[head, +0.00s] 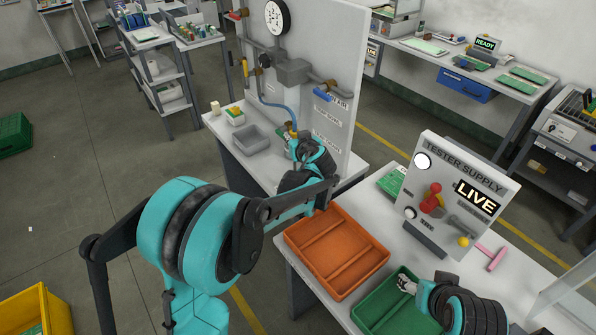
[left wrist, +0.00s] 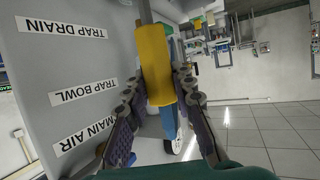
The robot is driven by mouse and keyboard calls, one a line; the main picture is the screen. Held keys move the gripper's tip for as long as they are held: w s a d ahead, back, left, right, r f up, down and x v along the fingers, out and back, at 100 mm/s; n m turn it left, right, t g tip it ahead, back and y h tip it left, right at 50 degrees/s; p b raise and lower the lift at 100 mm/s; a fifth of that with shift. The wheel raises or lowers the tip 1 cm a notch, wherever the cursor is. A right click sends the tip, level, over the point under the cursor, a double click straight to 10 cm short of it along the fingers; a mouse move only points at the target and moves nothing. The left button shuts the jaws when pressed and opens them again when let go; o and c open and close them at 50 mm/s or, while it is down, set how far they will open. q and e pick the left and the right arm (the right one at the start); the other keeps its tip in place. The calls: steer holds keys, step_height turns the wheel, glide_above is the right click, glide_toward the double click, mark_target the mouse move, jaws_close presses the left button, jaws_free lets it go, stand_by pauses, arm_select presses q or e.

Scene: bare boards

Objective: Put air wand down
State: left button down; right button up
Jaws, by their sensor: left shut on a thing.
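The air wand (left wrist: 155,62) has a yellow body and a blue part below it in the left wrist view. In the head view only a small orange-yellow bit of it (head: 293,127) shows, at the end of a blue hose. My left gripper (left wrist: 160,95) is shut around the wand, one finger on each side. In the head view this gripper (head: 297,138) is beside the grey panel, above the far bench, and its wrist hides most of the wand. My right gripper (head: 405,284) is above the green tray at the lower right; its finger opening is unclear.
The grey panel (head: 322,60) with pipes and a gauge (head: 277,17) stands close by the left gripper. A grey bin (head: 252,139) sits on the far bench. An orange tray (head: 336,251), a green tray (head: 372,307) and the tester box (head: 450,200) occupy the near bench.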

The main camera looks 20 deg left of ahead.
arm_select(q)
steer(key=f, duration=0.1)
steer(key=f+b, duration=0.1)
steer(key=f, duration=0.2)
steer(key=shift+s+f, duration=0.2)
steer(key=shift+s, duration=0.15)
steer(key=shift+w+f, duration=0.1)
steer(key=shift+f, duration=0.25)
step_height(320, 180, down, 3)
steer(key=shift+f+b, duration=0.15)
steer(key=shift+b, duration=0.7)
steer(key=c, duration=1.7)
jaws_free()
steer(key=shift+f, duration=0.2)
steer(key=o, duration=0.4)
steer(key=shift+r, duration=0.15)
